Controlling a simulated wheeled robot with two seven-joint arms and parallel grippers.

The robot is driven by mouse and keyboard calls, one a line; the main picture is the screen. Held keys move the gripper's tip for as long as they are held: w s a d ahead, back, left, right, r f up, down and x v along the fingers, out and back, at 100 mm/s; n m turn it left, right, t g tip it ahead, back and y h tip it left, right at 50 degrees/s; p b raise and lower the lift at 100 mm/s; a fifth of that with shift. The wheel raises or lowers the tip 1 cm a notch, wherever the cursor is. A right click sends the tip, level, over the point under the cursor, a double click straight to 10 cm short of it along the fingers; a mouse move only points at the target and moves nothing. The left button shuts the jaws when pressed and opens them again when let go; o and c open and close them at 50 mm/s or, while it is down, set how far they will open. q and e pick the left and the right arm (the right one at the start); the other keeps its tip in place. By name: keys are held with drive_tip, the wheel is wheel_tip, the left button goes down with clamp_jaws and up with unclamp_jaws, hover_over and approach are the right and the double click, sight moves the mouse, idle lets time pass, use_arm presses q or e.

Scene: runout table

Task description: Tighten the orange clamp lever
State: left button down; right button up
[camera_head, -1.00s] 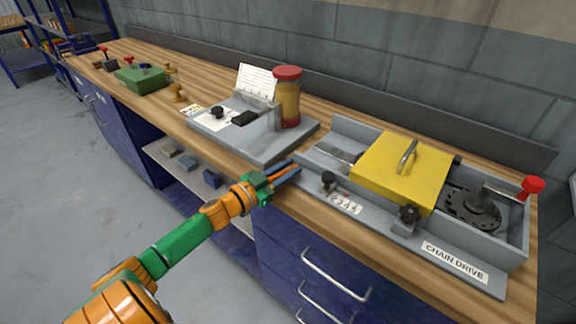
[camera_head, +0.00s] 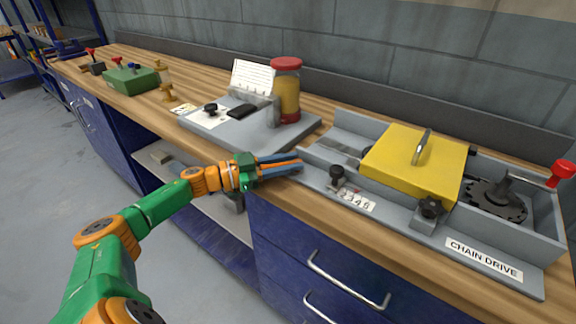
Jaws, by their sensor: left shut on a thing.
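My left gripper (camera_head: 283,165) is at the table's front edge, between the grey plate and the chain drive. Its blue fingers are shut on the orange clamp lever (camera_head: 280,168), which shows only as a thin orange strip between them. The fingers point right, close to the left end of the chain drive frame. The lever's pivot and most of its body are hidden by the fingers. My right gripper is not in view.
The grey chain drive frame (camera_head: 400,222) has a yellow cover (camera_head: 405,160), black knobs and a red-handled crank (camera_head: 561,173). A grey plate (camera_head: 232,140) carries a red-lidded jar (camera_head: 286,92). A green box (camera_head: 131,79) stands far left. Drawer handles (camera_head: 345,282) protrude below.

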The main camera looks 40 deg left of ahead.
sight(260, 169)
use_arm(q)
drive_tip(key=shift+d+f, duration=0.15)
drive_tip(key=shift+f, duration=0.05)
drive_tip(key=c, duration=1)
unclamp_jaws()
drive_tip(key=shift+o, duration=0.9)
drive_tip(key=shift+w, duration=0.1)
drive_tip(key=shift+p+v, duration=0.3)
drive_tip(key=shift+v, duration=3.25)
drive_tip(key=shift+r, duration=0.1)
